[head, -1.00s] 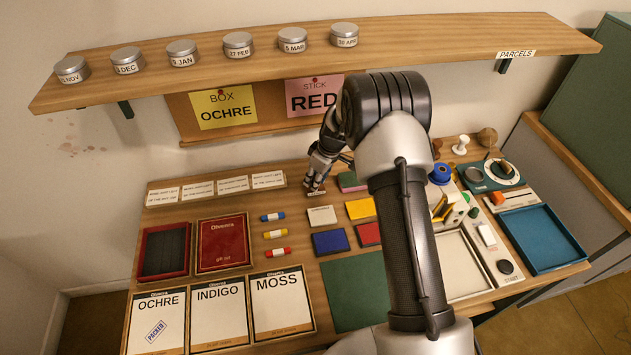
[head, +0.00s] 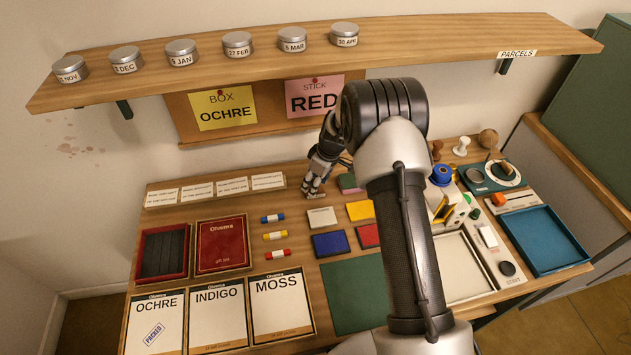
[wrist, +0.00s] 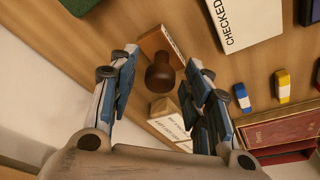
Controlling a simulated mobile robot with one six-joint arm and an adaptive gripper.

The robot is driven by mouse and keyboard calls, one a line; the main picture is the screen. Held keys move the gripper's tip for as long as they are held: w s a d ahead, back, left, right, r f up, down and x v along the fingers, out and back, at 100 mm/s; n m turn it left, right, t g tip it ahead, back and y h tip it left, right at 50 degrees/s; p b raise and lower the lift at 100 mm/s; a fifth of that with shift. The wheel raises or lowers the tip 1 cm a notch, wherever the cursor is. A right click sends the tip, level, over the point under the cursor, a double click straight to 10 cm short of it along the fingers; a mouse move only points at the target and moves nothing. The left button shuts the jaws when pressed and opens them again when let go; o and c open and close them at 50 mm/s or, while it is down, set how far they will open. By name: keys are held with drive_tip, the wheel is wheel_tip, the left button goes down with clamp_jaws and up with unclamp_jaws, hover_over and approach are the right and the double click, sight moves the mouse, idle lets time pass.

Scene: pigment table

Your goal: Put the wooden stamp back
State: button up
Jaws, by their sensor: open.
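In the wrist view the wooden stamp shows as a dark brown, rounded handle (wrist: 160,75). It stands by a small wooden block (wrist: 158,42) with a white label on its side; I cannot tell whether the stamp rests on this block. My gripper (wrist: 158,72) is open, with one finger on each side of the handle and a visible gap to both. In the head view my gripper (head: 313,190) is low over the back of the table, left of the green and pink pad (head: 348,183). There the stamp is hidden by the fingers.
A white card marked CHECKED (wrist: 245,20) lies close by. A labelled rack (head: 215,190) stands to the left. Yellow (head: 359,211) and blue (head: 330,243) pads lie in front. The shelf (head: 290,55) runs above. A brown-handled stamp (head: 437,149) and a white-handled one (head: 461,146) stand at the right.

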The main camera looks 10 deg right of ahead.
sight(321, 194)
drive_tip(key=p+v, duration=0.2)
drive_tip(key=v, duration=0.5)
drive_tip(key=shift+r, duration=0.4)
